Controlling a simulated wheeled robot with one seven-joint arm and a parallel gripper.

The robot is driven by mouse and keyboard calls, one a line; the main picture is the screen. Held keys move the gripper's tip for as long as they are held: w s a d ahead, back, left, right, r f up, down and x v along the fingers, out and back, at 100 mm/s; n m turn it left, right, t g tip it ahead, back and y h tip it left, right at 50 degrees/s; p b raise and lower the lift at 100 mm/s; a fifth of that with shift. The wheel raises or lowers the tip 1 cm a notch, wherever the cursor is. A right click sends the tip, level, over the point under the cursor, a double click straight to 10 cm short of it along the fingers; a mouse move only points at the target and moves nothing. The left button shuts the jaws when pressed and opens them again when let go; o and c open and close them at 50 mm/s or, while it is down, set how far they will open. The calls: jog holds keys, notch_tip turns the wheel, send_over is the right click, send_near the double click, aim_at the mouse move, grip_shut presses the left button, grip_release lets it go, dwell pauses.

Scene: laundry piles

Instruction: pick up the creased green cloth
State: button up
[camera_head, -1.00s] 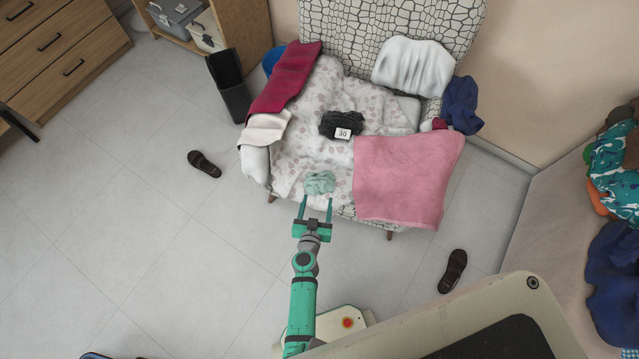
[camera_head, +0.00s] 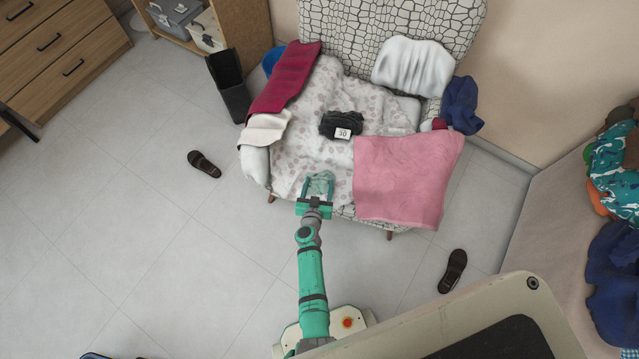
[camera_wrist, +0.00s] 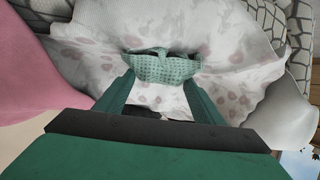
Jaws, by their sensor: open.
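The creased green cloth (camera_head: 320,183) is a small pale green crumpled piece at the front edge of the armchair seat, on a white sheet with pinkish spots (camera_head: 300,160). In the wrist view the cloth (camera_wrist: 160,69) shows a waffle-like texture and bunched folds. My gripper (camera_head: 318,180) is open, and its two green fingers reach to either side of the cloth. In the wrist view the fingertips of my gripper (camera_wrist: 160,78) stand at the cloth's left and right ends. I cannot tell whether they touch it.
A pink towel (camera_head: 405,175) lies just right of the cloth. A black bundle with a "30" tag (camera_head: 342,124) lies further back on the seat. A dark red cloth (camera_head: 285,78) and a cream cloth (camera_head: 264,131) hang on the left arm. A shoe (camera_head: 453,270) lies on the floor.

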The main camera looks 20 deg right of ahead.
jog(key=shift+w+d+f, duration=0.1)
jog(key=shift+w, duration=0.15)
jog(key=c, duration=1.1)
